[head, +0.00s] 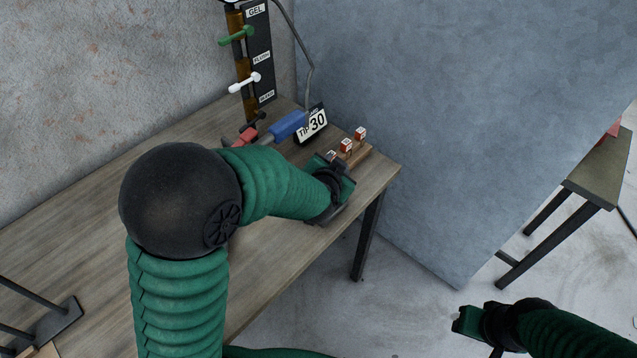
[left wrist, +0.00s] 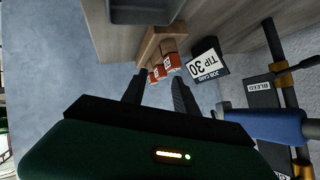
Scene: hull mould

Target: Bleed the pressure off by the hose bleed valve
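The valve panel (head: 260,50) stands on the bench at the wall, with labels reading GEL, FLUSH and BLEED from top to bottom. A dark lever, the bleed valve (head: 253,122), sits beside the lowest label. The BLEED label (left wrist: 258,87) also shows in the left wrist view, at the right. My left gripper (head: 335,190) is over the bench's right end, to the right of and apart from the bleed valve.
A blue-handled tool (head: 289,125) with a red part lies before the panel, beside the TIP 30 job card (head: 311,122). A wooden rack (head: 358,156) of red-and-white tips stands near my left gripper. A hose (head: 307,60) runs down behind. A grey partition (head: 440,120) stands at right.

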